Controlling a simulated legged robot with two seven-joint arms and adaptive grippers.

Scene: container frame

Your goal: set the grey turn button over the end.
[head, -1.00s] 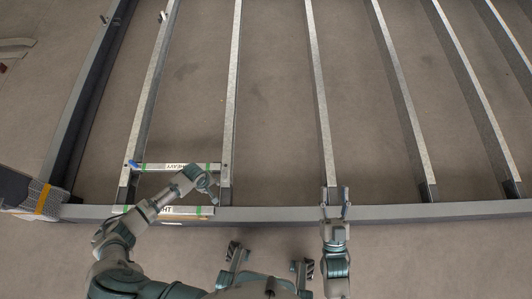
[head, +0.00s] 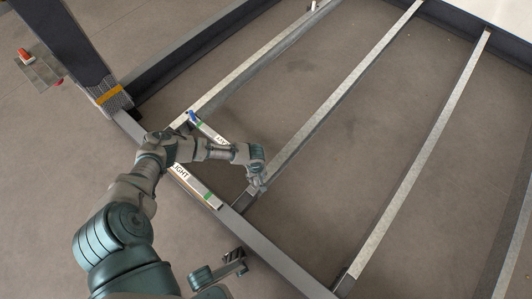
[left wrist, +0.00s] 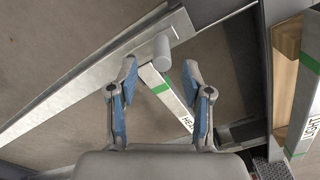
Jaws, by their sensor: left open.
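The grey turn button (left wrist: 161,46) shows in the left wrist view as a short grey cylinder at the metal beam (left wrist: 120,62). The end of the white bar marked HEAVY (left wrist: 165,92), with a green band, lies just below it in the picture. My left gripper (left wrist: 160,66) is open and empty, its blue-padded fingers to either side below the button. In the head view my left gripper (head: 258,184) is over the near part of a beam (head: 330,100) and hides the button.
A blue piece (head: 193,117) sits at the far end of the HEAVY bar (head: 208,132). The bar marked LIGHT (head: 196,186) lies along the frame's near rail (head: 285,262). A dark post (head: 65,45) stands at left. Bare floor shows between the beams.

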